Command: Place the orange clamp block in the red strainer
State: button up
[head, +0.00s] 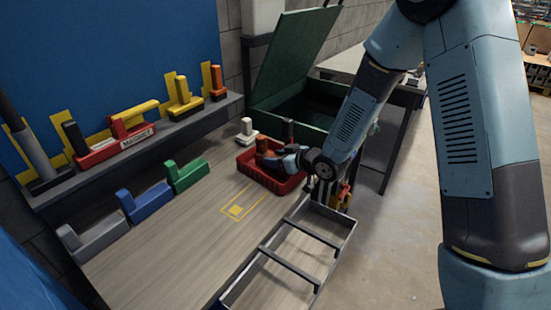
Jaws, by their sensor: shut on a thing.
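The red strainer (245,160) is a shallow open basket on the bench, near its right end. The orange clamp block (262,145) stands roughly upright at the strainer, within its outline in the head view. My gripper (273,157) reaches in from the right over the strainer and is shut on the orange clamp block. The block's lower part is hidden, so I cannot tell whether it touches the strainer floor. The gripper and wrist cover part of the strainer's interior.
A white clamp block (247,130) stands just behind the strainer. Grey (95,238), blue (146,203) and green (187,175) blocks line the bench's left side. A shelf (150,138) holds several tools. A metal frame tray (290,255) lies in front. An open green chest (300,95) stands behind.

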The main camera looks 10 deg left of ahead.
jog(key=o, duration=1.3)
jog(key=shift+c, duration=0.2)
jog(key=v, duration=1.2)
